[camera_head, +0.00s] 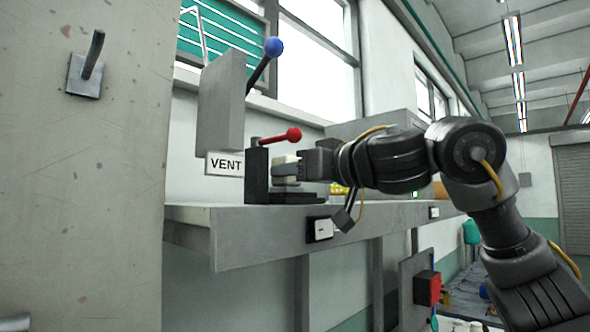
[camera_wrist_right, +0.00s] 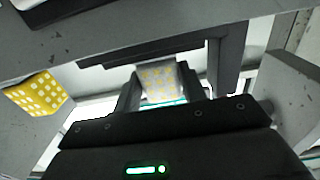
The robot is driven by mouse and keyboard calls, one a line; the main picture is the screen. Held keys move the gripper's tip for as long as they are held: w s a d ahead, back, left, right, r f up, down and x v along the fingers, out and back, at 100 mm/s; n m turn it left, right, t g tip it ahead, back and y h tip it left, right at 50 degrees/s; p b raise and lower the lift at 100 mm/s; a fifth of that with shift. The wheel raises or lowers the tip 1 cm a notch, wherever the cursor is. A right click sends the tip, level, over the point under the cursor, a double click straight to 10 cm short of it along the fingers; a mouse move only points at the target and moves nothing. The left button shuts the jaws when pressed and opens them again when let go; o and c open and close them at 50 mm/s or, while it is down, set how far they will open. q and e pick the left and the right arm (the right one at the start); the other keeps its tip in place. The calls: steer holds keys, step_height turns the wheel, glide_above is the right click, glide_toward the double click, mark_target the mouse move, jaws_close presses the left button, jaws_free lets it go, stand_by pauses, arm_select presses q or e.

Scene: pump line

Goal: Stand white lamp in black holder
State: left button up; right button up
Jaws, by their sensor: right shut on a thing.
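The white lamp (camera_head: 285,160) is a small pale block between the fingers of my right gripper (camera_head: 287,172), which is shut on it. In the right wrist view the lamp (camera_wrist_right: 160,82) shows a pale face with yellow spots between the two fingers (camera_wrist_right: 158,92). The black holder (camera_head: 257,177) has an upright at the left and a low base (camera_head: 297,198) on the grey shelf. The lamp is just right of the upright and appears above the base. I cannot tell whether it touches either. My left gripper is not in view.
A red-knobbed lever (camera_head: 293,134) juts out over the lamp from the holder's top. A grey panel (camera_head: 221,102) with a blue-knobbed lever (camera_head: 273,47) stands above a VENT sign (camera_head: 225,164). The grey shelf (camera_head: 250,232) runs rightward. A yellow perforated block (camera_wrist_right: 33,92) sits nearby.

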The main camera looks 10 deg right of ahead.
steer(key=shift+s+a+f, duration=0.1)
steer(key=shift+f, duration=0.05)
steer(key=o, duration=1.1)
steer(key=shift+r, duration=0.35)
steer(key=shift+s+d+f+b, duration=0.2)
steer(key=shift+s+d+b, duration=0.15)
steer(key=shift+s+b, duration=0.15)
steer(key=shift+s+d+f+b, duration=0.2)
steer(key=shift+s+d+b, duration=0.2)
steer(key=shift+s, duration=0.1)
steer(key=b+v, duration=0.3)
steer(key=v, duration=0.6)
steer(key=shift+s+r+b, duration=0.15)
steer(key=shift+s+b, duration=0.05)
steer(key=shift+b, duration=0.2)
